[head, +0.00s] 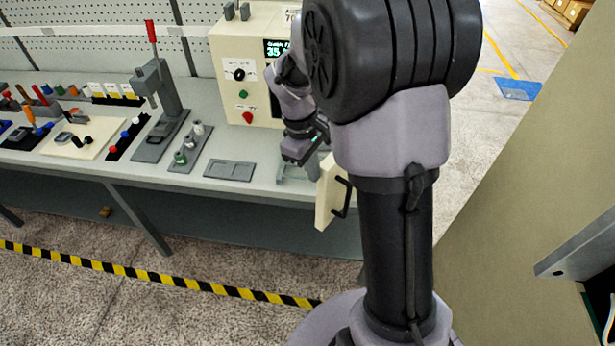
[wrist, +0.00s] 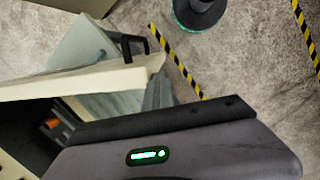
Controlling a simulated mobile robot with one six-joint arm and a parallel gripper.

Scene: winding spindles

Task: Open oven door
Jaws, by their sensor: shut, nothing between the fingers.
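The oven is a cream box (head: 230,55) with a small display, a black knob, and green and red buttons, at the back of the bench. Its cream door (head: 328,188) stands swung open toward the bench's front edge, with a black bar handle (head: 344,197) on its outer face. In the wrist view the door (wrist: 85,83) shows nearly edge-on, with its handle (wrist: 128,46) beyond. My gripper (head: 305,156) is shut and empty, close to the inner side of the door. Whether it touches the door cannot be told. My arm hides the oven's right part.
The grey bench (head: 225,150) carries a lever press (head: 160,95), a fixture with small cylinders (head: 188,148) and a flat grey tray (head: 230,170) left of my gripper. A black-and-yellow floor stripe (head: 190,282) runs before the bench. A large beige panel (head: 530,210) stands at right.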

